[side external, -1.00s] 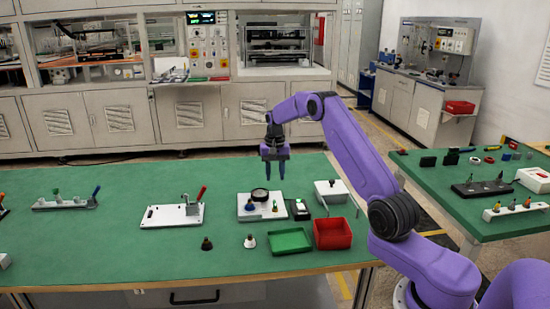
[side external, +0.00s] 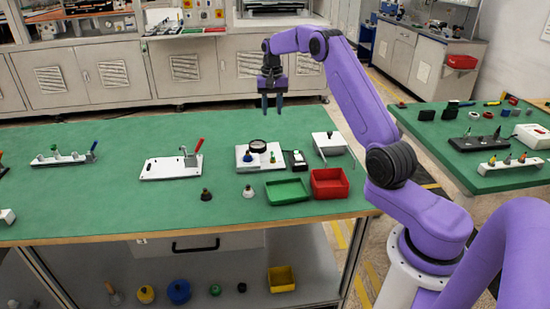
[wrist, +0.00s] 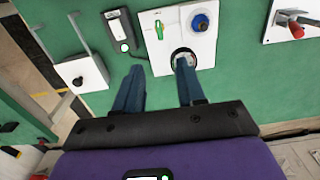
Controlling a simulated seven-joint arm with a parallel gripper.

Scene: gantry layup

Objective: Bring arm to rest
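My purple arm (side external: 360,100) reaches from the right over the green table (side external: 110,210). My gripper (side external: 272,110) points down, with its two dark blue fingers apart and nothing between them. It hangs above the back part of the table, clear of the things on it. In the wrist view my gripper (wrist: 160,68) also shows spread fingers. One fingertip overlaps the black ring on a white plate (wrist: 157,58) in that picture.
A white fixture with a red handle (side external: 171,168) lies left. Two small knobs stand in front. A second green table (side external: 455,165) is at right.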

